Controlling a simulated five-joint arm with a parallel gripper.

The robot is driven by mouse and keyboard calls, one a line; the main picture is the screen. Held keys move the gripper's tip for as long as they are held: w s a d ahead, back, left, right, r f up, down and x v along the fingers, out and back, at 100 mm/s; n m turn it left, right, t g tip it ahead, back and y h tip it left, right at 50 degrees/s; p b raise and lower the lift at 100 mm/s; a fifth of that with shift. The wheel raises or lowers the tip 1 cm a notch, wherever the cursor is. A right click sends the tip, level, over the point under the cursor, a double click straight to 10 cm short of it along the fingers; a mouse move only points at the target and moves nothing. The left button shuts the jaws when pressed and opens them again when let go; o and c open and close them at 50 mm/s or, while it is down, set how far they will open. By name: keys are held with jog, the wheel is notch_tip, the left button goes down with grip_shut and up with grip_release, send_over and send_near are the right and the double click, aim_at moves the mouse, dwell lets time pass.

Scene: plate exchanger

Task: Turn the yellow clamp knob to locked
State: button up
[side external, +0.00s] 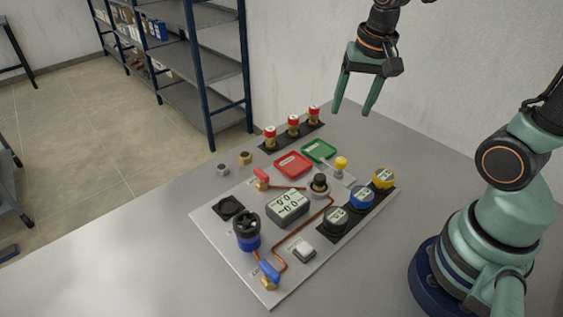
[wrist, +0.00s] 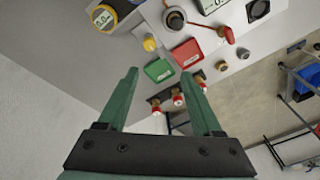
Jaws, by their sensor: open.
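The yellow clamp knob (side external: 341,163) stands on a small pale mount near the back right of the light panel (side external: 225,243), beside the green tray. It also shows in the wrist view (wrist: 150,44), beyond my fingertips and slightly left of centre. Whether it stands at locked cannot be read at this size. My gripper (side external: 352,112) is open and empty, pointing down, and held above and behind the knob, apart from it. In the wrist view both fingers (wrist: 160,73) are spread with nothing between them.
Red (side external: 293,164) and green (side external: 318,150) trays lie beside the knob. Several red-capped fittings (side external: 293,125) stand behind them. Yellow (side external: 383,178), blue (side external: 361,196) and dark (side external: 335,219) gauges line the right edge. A display box (side external: 287,206) and copper pipe (side external: 313,222) occupy the middle.

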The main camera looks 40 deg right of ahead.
aim_at(342, 160)
jog(key=f+m, duration=0.1)
jog(key=f, duration=0.4)
jog(key=w+d+f+m+g, duration=0.1)
jog(key=f+m, duration=0.1)
jog(key=f, duration=0.4)
jog(key=w+d+f+m, duration=0.1)
jog(key=f, duration=0.4)
jog(key=shift+d+f+m+g, duration=0.2)
jog(key=shift+m+g, duration=0.1)
jog(key=shift+g, duration=0.1)
grip_shut()
